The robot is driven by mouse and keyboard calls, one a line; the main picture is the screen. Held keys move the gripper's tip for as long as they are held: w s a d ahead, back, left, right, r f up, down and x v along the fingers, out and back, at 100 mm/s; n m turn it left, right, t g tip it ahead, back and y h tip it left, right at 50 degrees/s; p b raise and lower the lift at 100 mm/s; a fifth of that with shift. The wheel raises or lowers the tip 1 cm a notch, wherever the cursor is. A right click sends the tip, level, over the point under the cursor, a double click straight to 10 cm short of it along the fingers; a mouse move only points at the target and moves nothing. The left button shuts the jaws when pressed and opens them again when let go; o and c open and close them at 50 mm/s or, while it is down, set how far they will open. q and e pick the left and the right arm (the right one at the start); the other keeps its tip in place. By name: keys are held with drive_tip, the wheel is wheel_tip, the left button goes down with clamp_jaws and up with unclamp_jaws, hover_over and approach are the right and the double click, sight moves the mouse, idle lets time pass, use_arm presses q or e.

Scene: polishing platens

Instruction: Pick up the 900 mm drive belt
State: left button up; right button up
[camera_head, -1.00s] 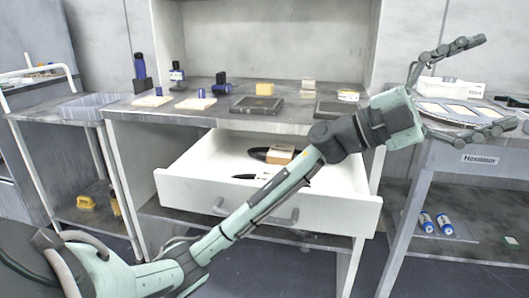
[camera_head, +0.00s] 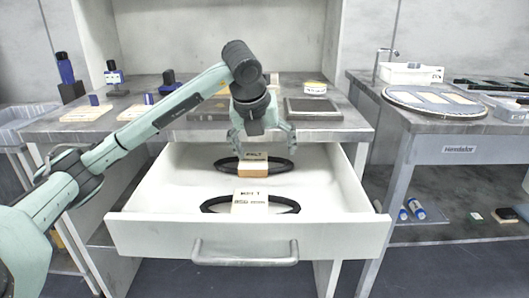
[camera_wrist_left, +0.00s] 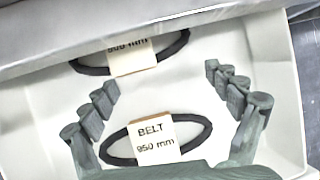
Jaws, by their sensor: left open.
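Two black belt loops lie in the open white drawer, each with a cardboard label block. The rear belt (camera_head: 281,166) also shows at the top of the left wrist view (camera_wrist_left: 172,51). Its label there seems to end in "00 mm"; the first digit is unclear. The front belt (camera_head: 284,205), lower in the wrist view (camera_wrist_left: 197,136), has a label reading "BELT" and either 850 or 950 mm. My left gripper (camera_head: 263,152) points down, open and empty, above the rear belt's label, with fingers spread to both sides. My right gripper is out of view.
The drawer (camera_head: 150,222) has a front handle (camera_head: 245,262) and side walls around the belts. The workbench edge (camera_head: 130,135) overhangs its rear. Blocks and dark plates stand on the bench. A second table (camera_head: 460,128) with a round platen (camera_head: 434,103) is at right.

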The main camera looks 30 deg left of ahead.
sight(254, 160)
use_arm(q)
drive_tip(key=a+y, duration=0.1)
drive_tip(key=a, duration=0.3)
drive_tip(key=shift+w+y, duration=0.4)
drive_tip(key=p+x, duration=0.1)
drive_tip(key=x, duration=0.6)
drive_tip(key=shift+a+f, duration=0.15)
drive_tip(key=shift+f, duration=0.1)
drive_tip(key=shift+r, duration=0.1)
drive_tip(key=c, duration=1.4)
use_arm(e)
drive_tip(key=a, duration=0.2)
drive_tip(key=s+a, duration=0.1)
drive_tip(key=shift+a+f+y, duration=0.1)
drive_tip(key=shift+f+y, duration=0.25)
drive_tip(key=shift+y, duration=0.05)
